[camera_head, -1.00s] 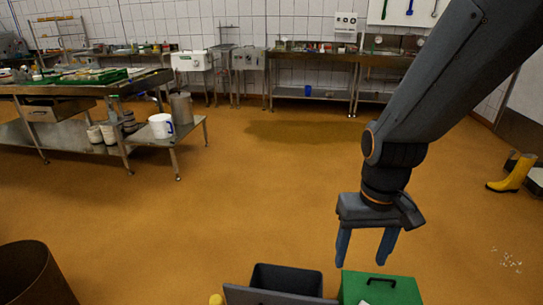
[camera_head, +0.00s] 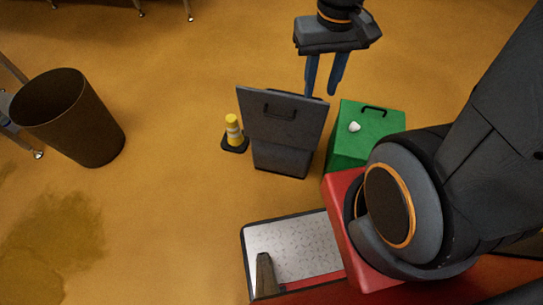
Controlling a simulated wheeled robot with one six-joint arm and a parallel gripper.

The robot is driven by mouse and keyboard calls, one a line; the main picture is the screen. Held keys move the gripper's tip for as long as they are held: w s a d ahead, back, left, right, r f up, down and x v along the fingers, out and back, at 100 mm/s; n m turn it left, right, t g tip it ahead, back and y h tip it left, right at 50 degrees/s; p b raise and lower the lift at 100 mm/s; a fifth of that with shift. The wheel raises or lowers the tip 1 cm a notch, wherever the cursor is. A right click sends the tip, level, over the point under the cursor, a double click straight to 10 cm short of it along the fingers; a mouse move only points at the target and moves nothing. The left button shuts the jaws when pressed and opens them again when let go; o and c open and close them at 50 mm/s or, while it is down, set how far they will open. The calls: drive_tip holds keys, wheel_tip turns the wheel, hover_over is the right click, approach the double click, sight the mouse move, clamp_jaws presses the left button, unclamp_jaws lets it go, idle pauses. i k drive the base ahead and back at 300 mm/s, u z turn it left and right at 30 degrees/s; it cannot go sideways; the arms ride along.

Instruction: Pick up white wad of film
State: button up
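The white wad of film (camera_head: 354,127) is a small white lump on top of the green box (camera_head: 345,150), left of that box's black handle. My gripper (camera_head: 321,94) hangs above and to the left of the wad, over the dark grey bin's upper right edge in the picture. Its two blue fingers point down and stand apart with nothing between them. The wad is in plain sight and apart from the fingers.
The dark grey bin (camera_head: 283,135) with a raised handled panel stands left of the green box. A yellow and white cone (camera_head: 233,132) is beside it. A brown barrel (camera_head: 100,140) stands at the left. Orange floor lies clear between them.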

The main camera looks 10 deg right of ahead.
sight(354, 127)
drive_tip(key=k, duration=0.95)
drive_tip(key=z, duration=0.5)
